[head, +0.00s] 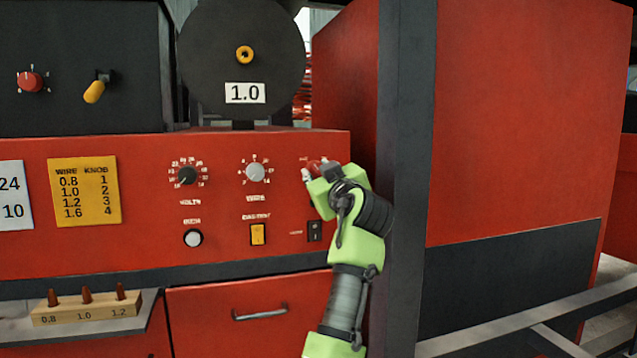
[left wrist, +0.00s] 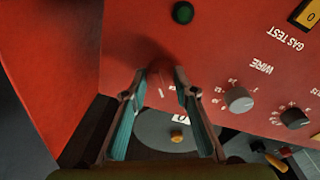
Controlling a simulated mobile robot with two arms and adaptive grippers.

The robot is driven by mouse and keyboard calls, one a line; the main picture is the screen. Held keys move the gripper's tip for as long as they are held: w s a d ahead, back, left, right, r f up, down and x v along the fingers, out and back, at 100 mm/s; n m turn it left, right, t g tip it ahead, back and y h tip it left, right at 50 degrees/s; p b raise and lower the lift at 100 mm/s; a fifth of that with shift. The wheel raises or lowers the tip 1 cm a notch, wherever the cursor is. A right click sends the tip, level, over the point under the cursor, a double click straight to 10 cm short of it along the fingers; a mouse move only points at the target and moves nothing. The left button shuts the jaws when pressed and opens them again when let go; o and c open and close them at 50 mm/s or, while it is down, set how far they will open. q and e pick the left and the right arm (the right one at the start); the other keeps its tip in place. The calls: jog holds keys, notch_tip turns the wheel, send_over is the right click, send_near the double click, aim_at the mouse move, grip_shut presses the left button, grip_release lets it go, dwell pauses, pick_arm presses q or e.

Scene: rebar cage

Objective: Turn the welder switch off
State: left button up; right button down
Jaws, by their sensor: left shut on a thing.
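The welder's red front panel (head: 120,255) fills the left and middle of the head view. A small red rotary knob (head: 313,165) sits at the panel's upper right; its labels are too small to read. My left gripper (head: 318,170) is at this knob, shut on it. In the left wrist view the red knob (left wrist: 158,82) with a white mark lies between my left fingertips (left wrist: 161,80). In the head view my gripper hides part of the knob. My right gripper is not in view.
A dark post (head: 408,130) stands close to the right of my left arm.

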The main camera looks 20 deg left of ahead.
pick_arm(q)
jog(key=shift+n+b, duration=0.4)
jog(key=shift+n, duration=0.8)
jog(key=o, duration=1.1)
jog(key=shift+c, duration=0.2)
jog(key=shift+o, duration=0.2)
notch_tip(320, 180, up, 10)
